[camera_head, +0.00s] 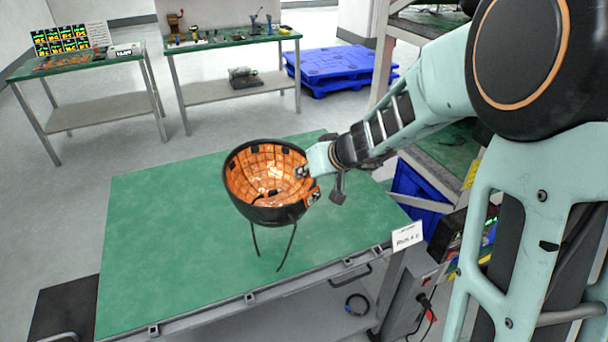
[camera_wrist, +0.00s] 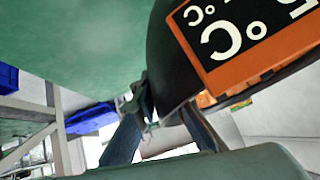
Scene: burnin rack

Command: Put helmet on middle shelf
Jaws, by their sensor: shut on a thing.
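The helmet (camera_head: 268,180) is black outside with an orange inner lining, and its open side faces up toward the head camera. Its straps hang down over the green table. My gripper (camera_head: 308,182) is shut on the helmet's right rim and holds it above the table. In the wrist view, the helmet's dark shell (camera_wrist: 180,70) fills the upper right, and my gripper's fingers (camera_wrist: 160,122) meet at its edge. The rack (camera_head: 440,160) stands at the right, largely hidden behind my arm; its middle shelf cannot be made out clearly.
The green-topped table (camera_head: 160,230) is otherwise bare. A label card (camera_head: 407,236) and a control box with cables are at its right end. Blue pallets (camera_head: 340,68) lie on the floor behind. Two side tables (camera_head: 225,42) with small items stand at the back left.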

